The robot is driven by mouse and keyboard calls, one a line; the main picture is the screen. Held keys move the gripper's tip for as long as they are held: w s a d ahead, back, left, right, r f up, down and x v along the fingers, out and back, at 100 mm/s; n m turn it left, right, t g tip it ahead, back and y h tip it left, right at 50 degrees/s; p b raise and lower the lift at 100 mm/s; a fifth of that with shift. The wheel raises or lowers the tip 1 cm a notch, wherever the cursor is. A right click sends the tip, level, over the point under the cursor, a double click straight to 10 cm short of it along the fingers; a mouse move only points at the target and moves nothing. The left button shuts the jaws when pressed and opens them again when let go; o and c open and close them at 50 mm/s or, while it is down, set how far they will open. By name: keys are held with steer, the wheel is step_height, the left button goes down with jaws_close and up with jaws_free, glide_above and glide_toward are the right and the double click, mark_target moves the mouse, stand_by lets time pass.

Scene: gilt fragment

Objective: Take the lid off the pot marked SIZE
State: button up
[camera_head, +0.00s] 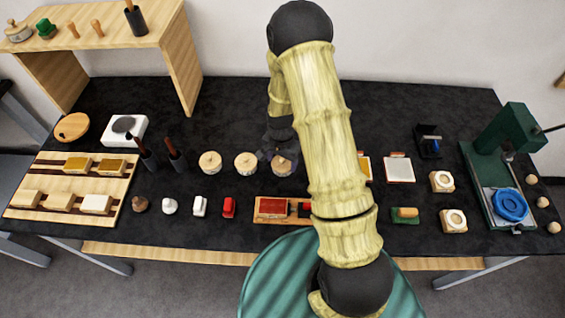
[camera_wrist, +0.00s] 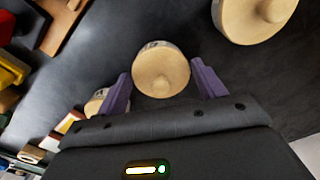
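Three pots with pale wooden lids and knobs stand in a row mid-table in the head view: a left pot (camera_head: 209,162), a middle pot (camera_head: 246,163) and a right pot (camera_head: 282,168). My gripper (camera_head: 279,152) is at the right pot and partly covers it. In the wrist view my gripper (camera_wrist: 160,73) is open, with its purple fingers apart. A round lid (camera_wrist: 161,68) shows between the fingertips, with a gap on each side. A dark mark on that pot's side is too small to read. I cannot tell which pot is marked SIZE.
A larger-looking lidded pot (camera_wrist: 254,14) is close by in the wrist view. Two dark holders with brown handles (camera_head: 147,158) stand left of the pots. A red box (camera_head: 272,208) lies in front, and a green press (camera_head: 508,132) stands far right. My arm hides some of the table.

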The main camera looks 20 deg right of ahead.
mark_target(282, 159)
steer(key=c, duration=0.5)
step_height(282, 159, up, 10)
steer(key=shift+r+b, duration=0.1)
steer(key=shift+b, duration=1)
